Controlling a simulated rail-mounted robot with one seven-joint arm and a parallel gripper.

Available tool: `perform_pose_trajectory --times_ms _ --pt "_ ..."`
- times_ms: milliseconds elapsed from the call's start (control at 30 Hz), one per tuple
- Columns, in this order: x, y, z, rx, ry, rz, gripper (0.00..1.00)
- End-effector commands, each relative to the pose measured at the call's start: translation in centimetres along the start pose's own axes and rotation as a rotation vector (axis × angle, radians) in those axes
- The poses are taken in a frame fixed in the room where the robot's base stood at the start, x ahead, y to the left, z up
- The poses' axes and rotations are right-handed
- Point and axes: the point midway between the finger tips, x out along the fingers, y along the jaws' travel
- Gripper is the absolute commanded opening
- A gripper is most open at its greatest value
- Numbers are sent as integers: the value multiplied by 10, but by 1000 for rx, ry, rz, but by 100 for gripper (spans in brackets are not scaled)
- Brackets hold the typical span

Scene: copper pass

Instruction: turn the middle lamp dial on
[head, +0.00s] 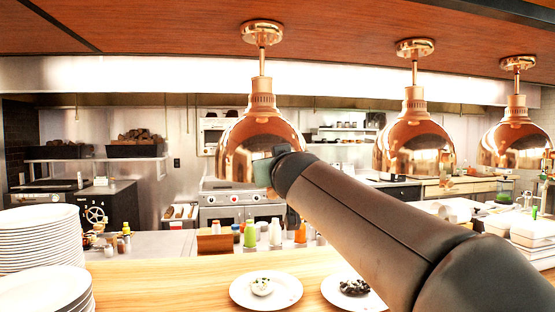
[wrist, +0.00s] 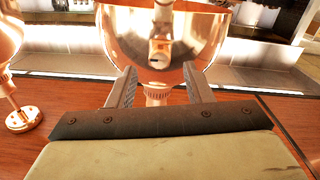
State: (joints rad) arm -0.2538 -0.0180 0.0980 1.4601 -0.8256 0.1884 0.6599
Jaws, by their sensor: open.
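Three copper heat lamps hang in a row from the wooden ceiling in the head view: left (head: 262,135), middle (head: 414,140) and right (head: 517,140). My gripper (head: 268,168) overlaps the left lamp's shade there, partly hidden by my arm. In the wrist view, which looks upside down, my gripper (wrist: 159,70) is open and empty, its two fingers apart. A copper lamp shade (wrist: 165,35) with a ribbed collar (wrist: 158,94) lies beyond and between the fingers. I cannot tell the distance or see contact. I cannot clearly make out any lamp dial.
Below the lamps is a wooden counter (head: 190,275) with two plates of food (head: 240,298) and (head: 340,300). Plate stacks (head: 40,240) stand at the left. Bottles (head: 275,232) line the back. A second lamp's ceiling mount (wrist: 24,118) shows in the wrist view.

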Motion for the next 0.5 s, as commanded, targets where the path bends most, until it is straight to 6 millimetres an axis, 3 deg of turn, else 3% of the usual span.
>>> perform_pose_trajectory --times_ms 200,500 --pt "29 0 -1 1 -1 -1 46" --pt "36 0 0 0 0 0 46"
